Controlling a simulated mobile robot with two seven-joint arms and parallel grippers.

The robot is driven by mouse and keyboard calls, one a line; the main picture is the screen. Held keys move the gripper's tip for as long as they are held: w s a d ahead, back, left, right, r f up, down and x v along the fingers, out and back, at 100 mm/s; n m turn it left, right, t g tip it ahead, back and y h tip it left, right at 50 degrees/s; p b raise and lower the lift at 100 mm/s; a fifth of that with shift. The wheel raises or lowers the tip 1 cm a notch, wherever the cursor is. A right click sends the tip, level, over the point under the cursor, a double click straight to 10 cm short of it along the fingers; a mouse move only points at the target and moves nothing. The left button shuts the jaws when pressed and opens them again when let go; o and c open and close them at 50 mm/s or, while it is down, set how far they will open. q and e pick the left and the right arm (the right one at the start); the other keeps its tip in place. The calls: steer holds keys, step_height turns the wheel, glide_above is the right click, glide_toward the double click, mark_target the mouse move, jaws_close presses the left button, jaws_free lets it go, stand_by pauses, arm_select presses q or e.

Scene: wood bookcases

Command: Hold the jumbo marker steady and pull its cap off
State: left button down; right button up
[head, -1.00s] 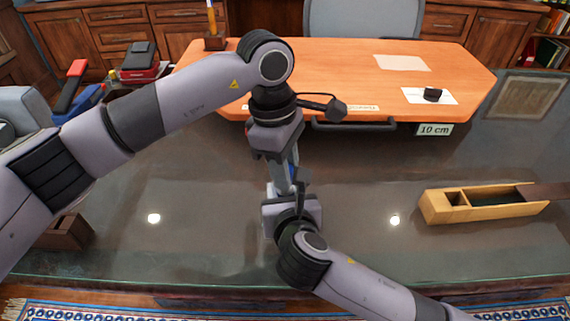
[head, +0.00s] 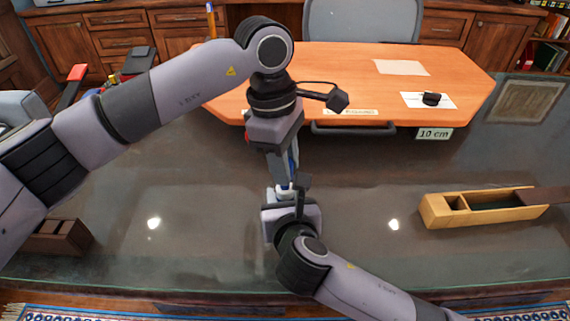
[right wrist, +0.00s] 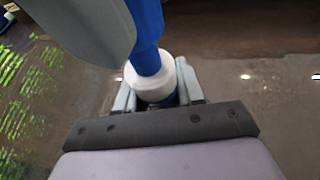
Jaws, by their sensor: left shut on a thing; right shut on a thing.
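The jumbo marker (head: 293,154) stands roughly upright between my two grippers, mostly hidden in the head view. My left gripper (head: 284,170) is shut on its blue upper part from above. My right gripper (head: 287,192) is shut on its lower part from below. In the right wrist view the blue upper length (right wrist: 148,35) runs into a wider white section (right wrist: 157,78). A strip of darker blue shows below the white, between my right fingers (right wrist: 160,95). A grey left finger (right wrist: 85,25) covers part of the marker's side. I cannot clearly tell where cap meets body.
A wooden box with a compartment (head: 432,214) lies on the dark glossy tabletop at right. An orange desk (head: 370,85) with a black item (head: 431,99) on white paper lies beyond. The tabletop either side of my grippers is clear.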

arm_select(q)
steer(key=shift+r, duration=0.2)
steer(key=shift+r, duration=1)
arm_select(e)
steer(key=o, duration=1.1)
steer(key=v, duration=1.2)
